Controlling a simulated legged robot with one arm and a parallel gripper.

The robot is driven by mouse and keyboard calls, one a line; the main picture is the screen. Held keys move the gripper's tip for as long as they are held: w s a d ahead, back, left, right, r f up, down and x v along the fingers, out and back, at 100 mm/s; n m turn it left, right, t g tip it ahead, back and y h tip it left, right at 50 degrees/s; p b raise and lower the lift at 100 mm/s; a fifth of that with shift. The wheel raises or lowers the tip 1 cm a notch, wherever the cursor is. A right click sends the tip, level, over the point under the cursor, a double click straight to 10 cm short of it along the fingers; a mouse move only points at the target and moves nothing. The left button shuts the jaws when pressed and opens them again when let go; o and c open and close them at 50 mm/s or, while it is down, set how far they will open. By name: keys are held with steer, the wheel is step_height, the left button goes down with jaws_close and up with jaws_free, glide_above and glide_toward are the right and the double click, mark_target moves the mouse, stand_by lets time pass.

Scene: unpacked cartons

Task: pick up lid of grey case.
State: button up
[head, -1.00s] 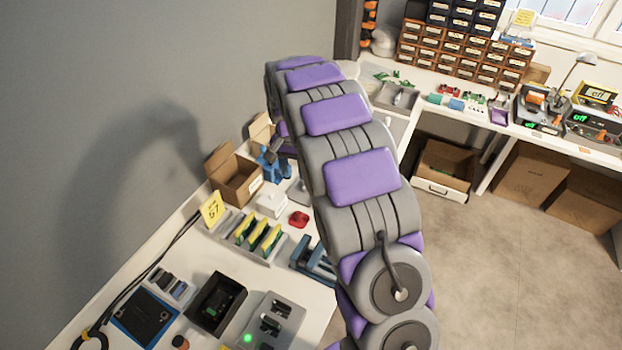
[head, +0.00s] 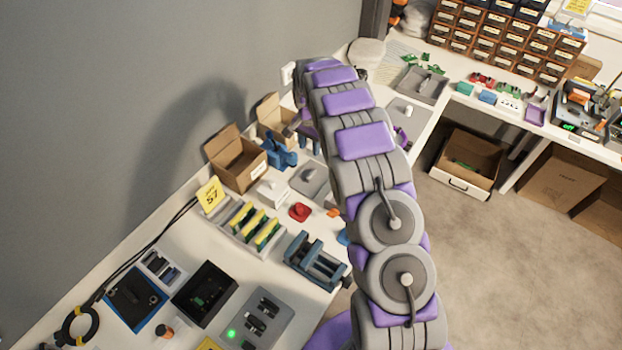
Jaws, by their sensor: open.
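A grey flat piece with a small raised knob (head: 310,180), which looks like a lid, lies on the bench just left of my arm. A second grey flat piece with a pale knob (head: 405,111) lies right of my arm, farther back. I cannot tell for sure which is the grey case's lid. My gripper (head: 303,130) hangs at the far end of my arm, near the cardboard boxes and behind the first grey piece. It is open and small in view, partly hidden by my arm. I see nothing held in it.
A white knobbed box (head: 270,191), red knob (head: 299,212) and blue vise-like fixture (head: 316,262) stand nearby. Open cardboard boxes (head: 236,163) line the wall. A blue object (head: 280,151) is close to my gripper. A grey tray (head: 421,86) lies farther back.

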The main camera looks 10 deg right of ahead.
mark_target(311, 173)
steer(key=f+b, duration=0.1)
steer(key=f, duration=0.4)
steer(key=f+b, duration=0.1)
steer(key=f, duration=0.3)
steer(key=f+b, duration=0.1)
steer(key=f, duration=0.4)
steer(key=shift+d+f, duration=0.35)
jaws_close()
